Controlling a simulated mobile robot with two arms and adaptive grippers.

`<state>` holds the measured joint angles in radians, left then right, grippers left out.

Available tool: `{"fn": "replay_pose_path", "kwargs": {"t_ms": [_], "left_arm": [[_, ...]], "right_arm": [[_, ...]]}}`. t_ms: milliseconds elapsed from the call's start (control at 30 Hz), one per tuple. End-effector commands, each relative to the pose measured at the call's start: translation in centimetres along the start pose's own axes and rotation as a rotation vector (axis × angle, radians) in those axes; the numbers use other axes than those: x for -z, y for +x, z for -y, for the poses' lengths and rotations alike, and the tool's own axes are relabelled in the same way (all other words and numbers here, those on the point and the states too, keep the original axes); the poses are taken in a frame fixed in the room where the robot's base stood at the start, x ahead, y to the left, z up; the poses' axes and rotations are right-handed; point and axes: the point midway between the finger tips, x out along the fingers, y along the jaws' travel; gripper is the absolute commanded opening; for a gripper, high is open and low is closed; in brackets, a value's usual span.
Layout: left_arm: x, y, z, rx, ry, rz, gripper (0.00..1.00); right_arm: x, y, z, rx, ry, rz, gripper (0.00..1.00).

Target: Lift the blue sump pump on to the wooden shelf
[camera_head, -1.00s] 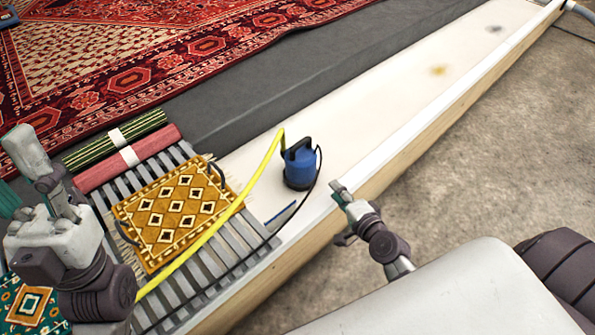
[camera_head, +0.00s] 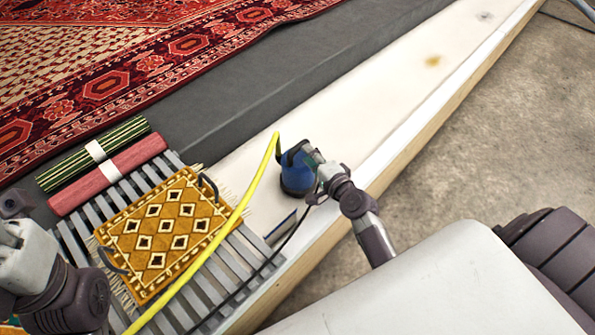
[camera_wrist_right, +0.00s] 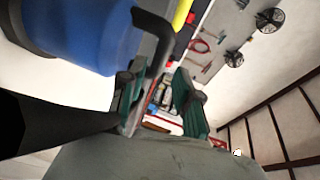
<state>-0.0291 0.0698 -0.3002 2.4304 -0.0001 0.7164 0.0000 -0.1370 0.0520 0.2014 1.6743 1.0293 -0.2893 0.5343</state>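The blue sump pump (camera_head: 296,178) stands upright on a long white surface, with a dark handle on top and a yellow hose. In the right wrist view its blue body (camera_wrist_right: 90,32) fills the upper left. My right gripper (camera_head: 314,172) is at the pump's right side, close to its handle. In the wrist view my right gripper (camera_wrist_right: 160,105) has its green-padded fingers apart, and the dark handle (camera_wrist_right: 158,45) reaches towards the gap between them. I cannot tell whether they touch it. Only part of my left arm shows; its fingertips are out of view. I cannot identify the wooden shelf.
A yellow hose (camera_head: 237,215) and dark cable run left from the pump. A grey slatted rack (camera_head: 225,270) holds a yellow patterned mat (camera_head: 165,232) and two rolled rugs. A large red rug (camera_head: 120,80) lies behind. The white surface right of the pump is clear.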

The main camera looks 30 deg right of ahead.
Motion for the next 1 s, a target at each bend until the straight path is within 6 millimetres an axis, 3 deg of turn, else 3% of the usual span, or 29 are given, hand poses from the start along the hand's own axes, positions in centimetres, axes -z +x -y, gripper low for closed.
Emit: {"fn": "replay_pose_path", "kwargs": {"t_ms": [167,500,767,967,1000], "left_arm": [[0.0,0.0,0.0,-0.003,0.001,-0.009,0.4],[0.4,0.9,-0.2,-0.022,0.008,-0.059,0.4],[0.3,1.0,-0.2,-0.023,0.008,-0.06,0.4],[0.3,1.0,-0.2,-0.023,0.008,-0.059,0.4],[0.4,1.0,-0.2,-0.023,0.008,-0.059,0.4]], "right_arm": [[0.1,1.2,-0.1,0.001,0.001,-0.001,0.33],[0.4,5.7,-0.2,0.0,0.0,-0.001,0.33],[0.4,5.8,-0.1,-0.001,0.0,0.0,0.33],[0.4,5.8,-0.1,-0.001,0.0,0.0,0.01],[0.4,5.8,-0.1,-0.001,0.0,0.0,0.0]]}}
